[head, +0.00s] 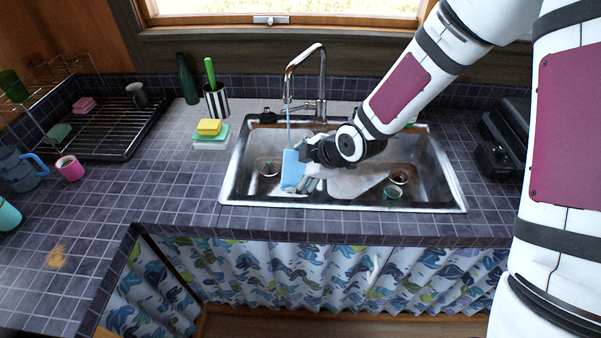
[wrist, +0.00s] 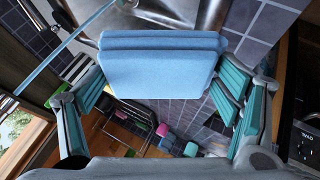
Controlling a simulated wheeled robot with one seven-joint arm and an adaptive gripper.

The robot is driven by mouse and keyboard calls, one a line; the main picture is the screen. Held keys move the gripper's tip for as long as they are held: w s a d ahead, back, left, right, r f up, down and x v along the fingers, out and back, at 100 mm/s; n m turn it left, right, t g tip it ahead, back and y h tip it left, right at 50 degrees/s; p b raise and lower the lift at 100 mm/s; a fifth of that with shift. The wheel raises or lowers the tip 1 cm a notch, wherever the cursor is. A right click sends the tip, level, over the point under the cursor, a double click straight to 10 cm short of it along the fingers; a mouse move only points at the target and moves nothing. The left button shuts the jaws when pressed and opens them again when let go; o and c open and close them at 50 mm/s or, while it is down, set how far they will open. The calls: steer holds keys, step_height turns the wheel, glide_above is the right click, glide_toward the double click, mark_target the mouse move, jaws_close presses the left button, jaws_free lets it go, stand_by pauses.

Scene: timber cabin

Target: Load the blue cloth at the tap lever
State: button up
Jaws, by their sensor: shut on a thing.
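The blue cloth (head: 291,170), a folded light-blue pad, is held upright over the left part of the sink. My gripper (head: 306,163) is shut on it from the right. In the wrist view the cloth (wrist: 160,62) spans the space between the two fingers of my gripper (wrist: 158,88). The chrome tap (head: 322,72) arches behind, above the cloth. A thin stream of water (head: 289,122) runs from its spout down to the cloth's top edge in the head view. In the wrist view the stream passes left of the cloth; contact is unclear. I cannot clearly make out the lever.
A black appliance (head: 502,140) is at right. The front-left counter is mostly clear.

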mark_target(295, 163)
steer(key=w+a+f+b, duration=0.1)
steer(key=w+b, duration=0.2)
steer(key=w, duration=0.3)
steer(key=w+a+f+b, duration=0.1)
steer(key=w+b, duration=0.2)
steer(key=w, duration=0.3)
steer(key=shift+a+f, duration=0.3)
stand_by(0.6)
steer(key=shift+s+d+p, duration=0.25)
steer(key=shift+s+p, duration=0.25)
steer(key=shift+s, duration=0.8)
steer(key=shift+s+d+p, duration=0.3)
steer(key=shift+s+p, duration=0.2)
steer(key=shift+s, duration=0.8)
steer(key=shift+s+d+p, duration=0.25)
steer(key=shift+s+p, duration=0.25)
steer(key=shift+s, duration=0.8)
steer(key=shift+s+r, duration=0.1)
steer(key=shift+r, duration=0.05)
steer(key=shift+s+d+r+p, duration=0.25)
steer(key=shift+s+r+p, duration=0.75)
steer(key=shift+s+p, duration=0.15)
steer(key=shift+s+d+r+p, duration=0.25)
steer(key=shift+s+r+p, duration=0.75)
steer(key=shift+s, duration=0.25)
steer(key=shift+f, duration=0.1)
steer(key=shift+w, duration=0.1)
